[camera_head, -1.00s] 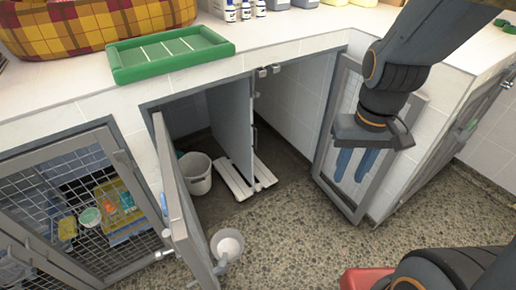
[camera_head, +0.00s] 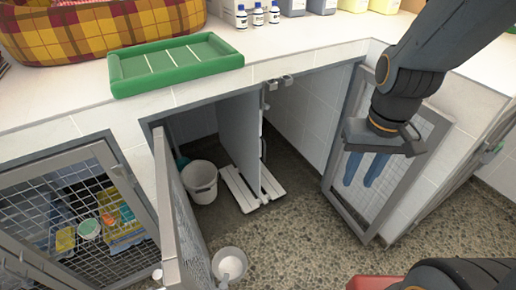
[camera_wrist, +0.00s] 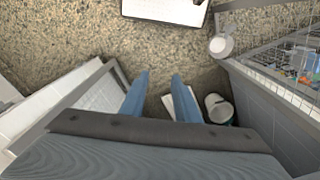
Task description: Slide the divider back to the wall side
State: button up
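The divider (camera_head: 240,132) is a grey upright panel inside the open kennel under the counter, seen in the head view. It stands between the left part, with a bucket, and the right part, with a bare tiled wall. White slatted boards (camera_head: 252,187) lie on the floor at its foot. My gripper (camera_head: 362,183) hangs in front of the open right door, apart from the divider. Its two blue fingers are spread with nothing between them, as the wrist view (camera_wrist: 160,78) also shows. The divider cannot be made out clearly in the wrist view.
A white bucket (camera_head: 201,181) stands inside left, and a white bowl (camera_head: 229,263) is by the open left door (camera_head: 177,220). The right mesh door (camera_head: 385,175) is open. A closed mesh kennel (camera_head: 80,215) is at left.

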jog(key=w+f+n+t+b, duration=0.2)
jog(key=w+f+t+b, duration=0.2)
jog(key=w+f+b, duration=0.95)
jog(key=n+t+y+b, duration=0.75)
jog(key=y+b, duration=0.55)
jog(key=b, duration=0.9)
send_over(264, 161)
jog(key=shift+t, duration=0.35)
jog(key=f, duration=2.4)
jog(key=shift+w+f, duration=0.1)
jog(key=shift+w, duration=0.2)
jog(key=shift+d, duration=0.1)
